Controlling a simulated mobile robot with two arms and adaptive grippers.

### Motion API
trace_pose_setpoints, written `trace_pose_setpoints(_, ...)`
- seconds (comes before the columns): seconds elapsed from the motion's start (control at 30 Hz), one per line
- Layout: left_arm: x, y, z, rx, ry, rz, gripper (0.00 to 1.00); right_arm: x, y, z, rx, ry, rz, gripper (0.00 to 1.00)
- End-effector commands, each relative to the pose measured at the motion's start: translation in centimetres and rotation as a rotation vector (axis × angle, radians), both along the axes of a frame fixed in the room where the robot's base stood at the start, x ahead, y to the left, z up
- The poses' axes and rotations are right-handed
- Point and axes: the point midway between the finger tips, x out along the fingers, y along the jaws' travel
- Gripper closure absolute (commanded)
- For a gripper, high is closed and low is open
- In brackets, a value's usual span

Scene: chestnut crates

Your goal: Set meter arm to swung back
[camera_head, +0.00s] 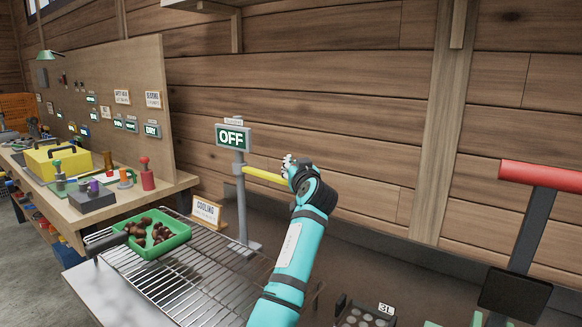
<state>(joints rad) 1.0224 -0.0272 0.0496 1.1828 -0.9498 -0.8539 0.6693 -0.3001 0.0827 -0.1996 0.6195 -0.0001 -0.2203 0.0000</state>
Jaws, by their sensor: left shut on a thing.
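The meter arm (265,175) is a yellow bar that sticks out to the right from a grey post (240,200). A display on top of the post reads OFF (231,137). My left gripper (289,165) is at the right end of the yellow bar and shut on it. The wrist and fingers hide that end of the bar. My teal left arm reaches up to it from the bottom. My right gripper is not in view.
A wire rack (190,272) with a green tray (176,240) of chestnuts stands in front of the post. A COOLING sign (207,212) is beside it. A workbench with a yellow box (58,160) is at left. A red-topped dark post (540,178) stands at right.

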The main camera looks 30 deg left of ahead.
Motion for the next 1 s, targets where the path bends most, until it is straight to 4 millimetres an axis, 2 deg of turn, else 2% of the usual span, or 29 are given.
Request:
trace_pose_setpoints(0.03, 0.36, -1.27, -0.42, -0.005, 0.003, -0.023, 1.00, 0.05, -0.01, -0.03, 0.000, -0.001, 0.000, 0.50)
trace_pose_setpoints(0.1, 0.35, -1.28, -0.41, -0.005, 0.003, -0.023, 1.00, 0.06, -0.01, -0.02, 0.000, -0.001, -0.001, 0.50)
trace_pose_setpoints(0.13, 0.34, -1.27, -0.41, -0.005, 0.003, -0.023, 0.90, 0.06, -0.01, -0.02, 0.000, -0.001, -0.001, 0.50)
trace_pose_setpoints(0.47, 0.30, -1.20, -0.28, -0.004, 0.002, -0.021, 0.47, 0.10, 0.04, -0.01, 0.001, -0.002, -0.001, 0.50)
trace_pose_setpoints(1.0, -0.14, -1.00, -0.05, -0.002, -0.001, -0.013, 0.46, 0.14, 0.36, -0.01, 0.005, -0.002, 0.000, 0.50)
